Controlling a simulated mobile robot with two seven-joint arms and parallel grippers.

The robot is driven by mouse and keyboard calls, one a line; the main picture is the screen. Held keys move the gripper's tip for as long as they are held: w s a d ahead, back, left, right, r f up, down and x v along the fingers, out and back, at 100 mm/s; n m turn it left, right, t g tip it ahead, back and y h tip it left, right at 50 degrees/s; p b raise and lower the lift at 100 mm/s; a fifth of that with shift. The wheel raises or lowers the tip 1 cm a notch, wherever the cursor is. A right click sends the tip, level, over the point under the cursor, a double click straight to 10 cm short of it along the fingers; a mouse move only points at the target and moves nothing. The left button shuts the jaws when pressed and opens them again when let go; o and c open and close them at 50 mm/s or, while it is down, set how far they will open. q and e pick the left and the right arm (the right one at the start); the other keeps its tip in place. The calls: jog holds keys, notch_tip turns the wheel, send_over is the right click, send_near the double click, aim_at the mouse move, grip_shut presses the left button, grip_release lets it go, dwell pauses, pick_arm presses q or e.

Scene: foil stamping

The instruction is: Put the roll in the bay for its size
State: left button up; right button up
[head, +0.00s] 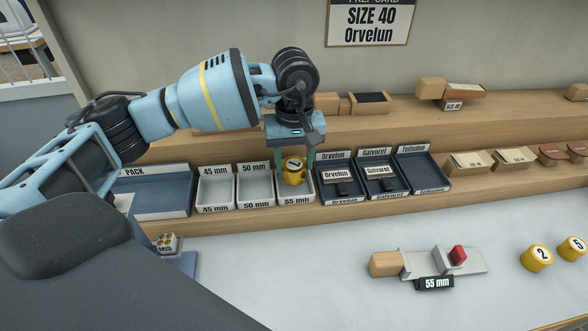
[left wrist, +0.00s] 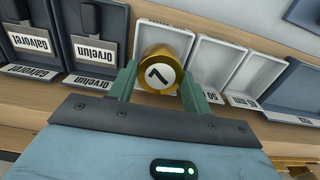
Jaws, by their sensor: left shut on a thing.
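My left gripper (head: 294,168) is shut on a gold roll (head: 293,178) with a dark mark on a white end face. The roll also shows between the fingers in the left wrist view (left wrist: 161,58). It is at the white bay marked 55 mm (head: 296,201), over its back part; I cannot tell whether it touches the bay floor. The white bays marked 50 mm (head: 256,192) and 45 mm (head: 216,193) stand to its left and look empty. A gauge (head: 466,262) with a red block and a 55 mm sign (head: 434,283) lies on the bench. My right gripper is not in view.
Dark trays for Orvelun (head: 338,195), Galvoret (head: 382,191) and Tolisdon (head: 424,184) adjoin the bays on the right. A blue PACK tray (head: 160,201) is at left. Two yellow rolls (head: 537,258) (head: 572,248) stand at right. A card (head: 370,20) reads SIZE 40 Orvelun.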

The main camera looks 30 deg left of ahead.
aim_at(294, 164)
pick_arm(q)
jog(key=shift+f, duration=1.7)
jog(key=shift+f, duration=0.15)
jog(key=o, duration=1.1)
notch_tip(294, 164, up, 12)
jog(key=shift+r, duration=0.2)
